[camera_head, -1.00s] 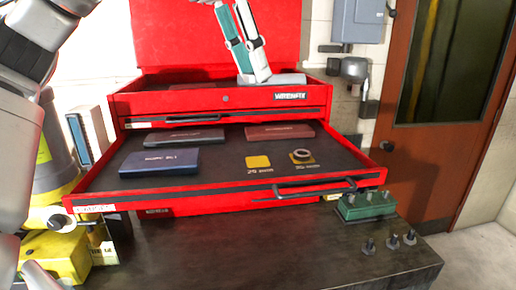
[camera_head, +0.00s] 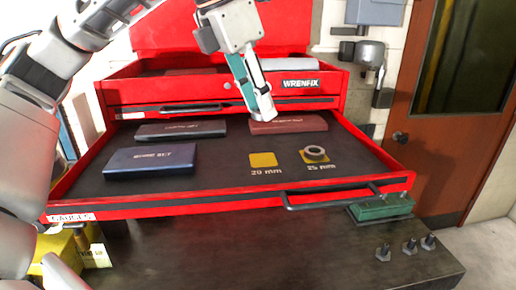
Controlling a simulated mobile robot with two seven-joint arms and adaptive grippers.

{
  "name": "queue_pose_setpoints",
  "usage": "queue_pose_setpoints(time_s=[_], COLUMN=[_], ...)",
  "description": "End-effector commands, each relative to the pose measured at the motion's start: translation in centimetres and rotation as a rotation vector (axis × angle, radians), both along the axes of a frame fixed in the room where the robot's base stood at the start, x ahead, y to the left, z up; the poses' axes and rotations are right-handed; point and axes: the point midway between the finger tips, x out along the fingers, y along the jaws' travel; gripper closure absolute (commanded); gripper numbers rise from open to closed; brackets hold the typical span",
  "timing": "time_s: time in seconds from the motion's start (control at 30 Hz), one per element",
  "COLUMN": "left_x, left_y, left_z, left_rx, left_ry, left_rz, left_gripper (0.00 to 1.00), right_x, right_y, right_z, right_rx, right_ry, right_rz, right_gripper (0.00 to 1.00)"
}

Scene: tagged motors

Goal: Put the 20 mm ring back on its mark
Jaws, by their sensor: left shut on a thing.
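The 20 mm mark (camera_head: 262,160) is a bare yellow square on the dark drawer floor. Right of it, a grey ring (camera_head: 315,152) lies on the yellow 25 mm mark (camera_head: 306,160). My left gripper (camera_head: 262,115) reaches down from the top, its fingertips above the back of the open drawer, behind the 20 mm mark in the picture. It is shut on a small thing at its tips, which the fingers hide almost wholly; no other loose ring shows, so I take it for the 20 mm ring. My right gripper is not in view.
The open red drawer (camera_head: 210,206) holds a blue case (camera_head: 150,160), a grey case (camera_head: 181,131) and a dark red case (camera_head: 289,124). The red chest's upper tray (camera_head: 140,93) stands behind. A green block (camera_head: 382,207) and several dark bits sit on the bench at right.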

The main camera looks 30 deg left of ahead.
Motion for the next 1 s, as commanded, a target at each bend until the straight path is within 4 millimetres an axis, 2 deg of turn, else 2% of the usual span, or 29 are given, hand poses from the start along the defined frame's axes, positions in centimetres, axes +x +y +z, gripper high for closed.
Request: queue_pose_setpoints(time_s=[0.03,0.2,0.47,0.7,1.0], left_x=[-0.1,-0.1,0.0,0.0,0.0], left_y=[0.0,0.0,0.0,0.0,0.0], left_z=[-1.4,-4.1,-5.8,-9.0,-9.3], left_rx=[0.001,0.0,0.0,0.0,-0.001], left_ry=[0.003,0.001,0.001,0.001,-0.002], left_rz=[-0.003,-0.001,0.0,0.0,0.0], left_gripper=[0.91,0.91,0.91,0.91,0.91], right_x=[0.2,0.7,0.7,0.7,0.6], right_y=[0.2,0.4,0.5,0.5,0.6], right_z=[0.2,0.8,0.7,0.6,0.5], right_rx=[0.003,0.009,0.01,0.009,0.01], right_ry=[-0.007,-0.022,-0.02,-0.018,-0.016], right_rz=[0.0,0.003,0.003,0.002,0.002], right_gripper=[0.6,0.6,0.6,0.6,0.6])
